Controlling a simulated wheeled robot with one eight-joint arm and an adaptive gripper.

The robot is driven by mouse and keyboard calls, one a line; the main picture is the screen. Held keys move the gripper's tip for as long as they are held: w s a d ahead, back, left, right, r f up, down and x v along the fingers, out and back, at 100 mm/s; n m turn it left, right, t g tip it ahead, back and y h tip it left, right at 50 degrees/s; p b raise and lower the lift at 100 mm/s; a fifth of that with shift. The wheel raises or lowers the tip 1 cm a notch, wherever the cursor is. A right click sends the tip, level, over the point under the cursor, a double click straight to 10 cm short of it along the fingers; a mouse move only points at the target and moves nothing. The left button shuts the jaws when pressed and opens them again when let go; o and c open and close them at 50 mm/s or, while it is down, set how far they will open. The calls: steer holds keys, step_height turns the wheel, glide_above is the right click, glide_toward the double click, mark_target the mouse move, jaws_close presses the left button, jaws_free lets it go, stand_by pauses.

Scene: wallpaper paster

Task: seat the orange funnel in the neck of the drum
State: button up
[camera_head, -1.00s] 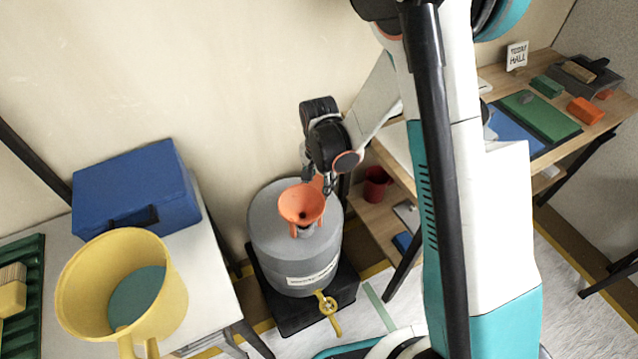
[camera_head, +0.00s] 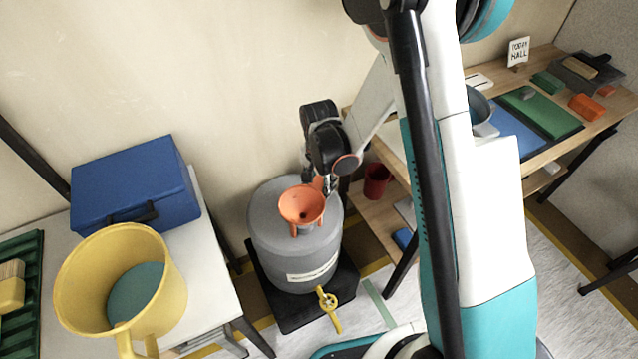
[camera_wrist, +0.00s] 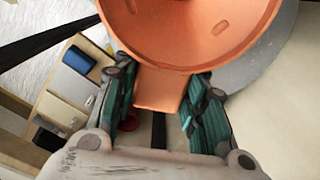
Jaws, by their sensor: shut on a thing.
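The orange funnel (camera_head: 301,205) is over the top of the grey drum (camera_head: 277,238) in the head view, wide mouth up. In the wrist view the funnel (camera_wrist: 195,30) fills the top, and my gripper (camera_wrist: 160,98) is shut on its flat orange tab, one green-padded finger on each side. My gripper (camera_head: 325,183) shows in the head view just behind the funnel. The drum's grey top (camera_wrist: 262,55) shows beside the funnel in the wrist view. The funnel hides the neck, so I cannot tell whether its spout is in it.
A yellow tap (camera_head: 328,303) sticks out of the drum's lower front. A white table with a yellow bucket (camera_head: 172,290) and a blue case (camera_head: 135,185) stands at left. A wooden shelf bench (camera_head: 545,150) stands at right, with a red cup (camera_head: 377,181) on its lower shelf.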

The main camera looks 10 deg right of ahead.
steer(key=shift+f, duration=0.35)
steer(key=o, duration=1.3)
steer(key=shift+o, duration=0.2)
steer(key=shift+r, duration=0.1)
step_height(320, 180, up, 12)
steer(key=shift+f, duration=0.1)
steer(key=s+d+r+n+t, duration=0.4)
steer(key=s+r, duration=0.4)
steer(key=r, duration=0.5)
steer(key=s+d+r+n+t, duration=0.1)
steer(key=s+d+r+n, duration=0.1)
steer(key=s, duration=0.3)
steer(key=s+d+r+n+t, duration=0.2)
steer(key=s, duration=0.4)
steer(key=shift+d+r+n, duration=0.25)
steer(key=shift+r+n, duration=0.15)
